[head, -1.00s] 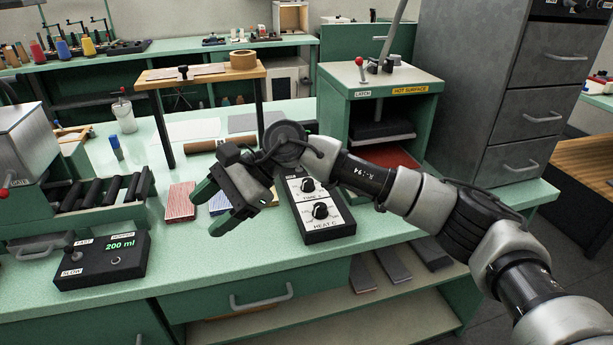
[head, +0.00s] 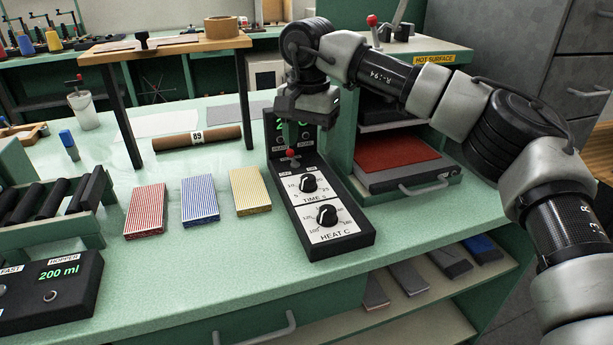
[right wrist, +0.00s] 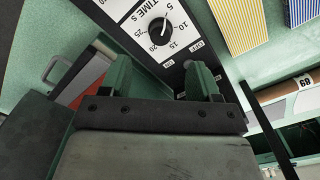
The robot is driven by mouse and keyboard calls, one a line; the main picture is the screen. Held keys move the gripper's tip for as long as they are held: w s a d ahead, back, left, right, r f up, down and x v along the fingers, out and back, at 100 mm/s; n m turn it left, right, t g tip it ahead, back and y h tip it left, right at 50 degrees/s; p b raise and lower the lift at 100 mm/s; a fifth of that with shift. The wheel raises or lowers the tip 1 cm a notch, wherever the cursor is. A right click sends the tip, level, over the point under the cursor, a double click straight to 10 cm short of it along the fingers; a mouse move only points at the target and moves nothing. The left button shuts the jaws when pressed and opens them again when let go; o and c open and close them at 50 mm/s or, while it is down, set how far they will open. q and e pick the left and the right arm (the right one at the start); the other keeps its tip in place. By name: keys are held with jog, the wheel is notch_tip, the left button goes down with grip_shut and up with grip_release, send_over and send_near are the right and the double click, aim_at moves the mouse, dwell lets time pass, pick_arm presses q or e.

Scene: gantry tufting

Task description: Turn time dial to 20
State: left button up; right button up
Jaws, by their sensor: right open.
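The TIME S dial (head: 307,183) is a black knob on the white-faced upper part of a black control box (head: 349,246). It also shows in the right wrist view (right wrist: 160,31), with marks from 5 to 25; its white pointer seems to be on the 5-to-10 side, too small to read exactly. The HEAT C dial (head: 326,215) is nearer the front edge. My right gripper (head: 292,143) is open and empty, fingers down, above the back of the box, behind the time dial. Its fingertips (right wrist: 161,77) stand apart from the knob. My left gripper is out of view.
A heat press (head: 410,187) stands to the right. Red, blue and yellow striped blocks (head: 199,201) lie to the left. A hopper box (head: 78,290) is at front left.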

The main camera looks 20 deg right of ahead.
aim_at(308, 177)
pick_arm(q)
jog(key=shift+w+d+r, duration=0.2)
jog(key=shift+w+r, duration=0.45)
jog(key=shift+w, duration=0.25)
pick_arm(e)
notch_tip(308, 177, down, 8)
jog(key=shift+f, duration=0.15)
jog(key=c, duration=0.9)
